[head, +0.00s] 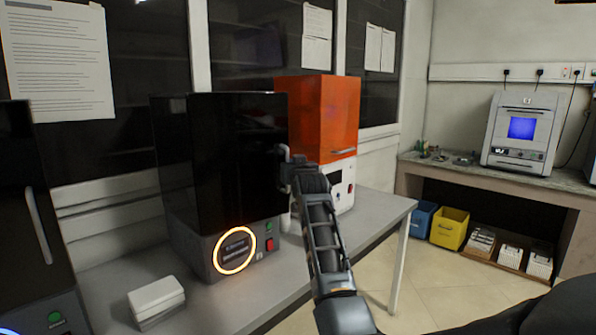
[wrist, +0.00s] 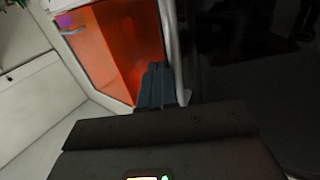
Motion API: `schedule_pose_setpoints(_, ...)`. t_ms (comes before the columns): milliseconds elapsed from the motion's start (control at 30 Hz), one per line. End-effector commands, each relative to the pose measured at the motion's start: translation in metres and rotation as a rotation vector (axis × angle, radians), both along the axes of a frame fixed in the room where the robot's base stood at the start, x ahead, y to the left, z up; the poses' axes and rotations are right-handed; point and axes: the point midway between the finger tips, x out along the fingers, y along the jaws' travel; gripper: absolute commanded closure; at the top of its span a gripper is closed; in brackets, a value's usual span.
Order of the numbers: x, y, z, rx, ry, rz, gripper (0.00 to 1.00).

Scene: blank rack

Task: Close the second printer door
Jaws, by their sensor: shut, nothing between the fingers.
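The middle printer has a dark glossy door (head: 238,150) above a grey base (head: 215,262) with a glowing orange ring. The door looks close to its body, but I cannot tell whether a gap is left. My gripper (head: 290,168) is at the door's right edge, by its pale handle (head: 286,153). In the wrist view, my shut fingers (wrist: 155,84) are beside the lower end of the handle bar (wrist: 171,45), with nothing held. The dark door panel (wrist: 250,75) fills the right side there. Contact with the handle or door cannot be made out.
An orange-hooded printer (head: 316,115) stands just behind to the right. A black printer (head: 25,200) is at the left edge, and a white box (head: 156,296) lies on the grey table (head: 385,222). Yellow (head: 449,229) and blue bins sit farther right.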

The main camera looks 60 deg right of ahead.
Motion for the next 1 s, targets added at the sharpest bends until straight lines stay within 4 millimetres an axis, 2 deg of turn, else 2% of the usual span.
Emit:
schedule_pose_setpoints(200,0.019,-0.013,0.000,0.001,-0.001,0.007,1.00)
schedule_pose_setpoints(400,0.029,-0.019,0.000,0.000,0.000,0.006,1.00)
schedule_pose_setpoints(1000,0.032,-0.021,0.000,0.000,0.000,0.005,1.00)
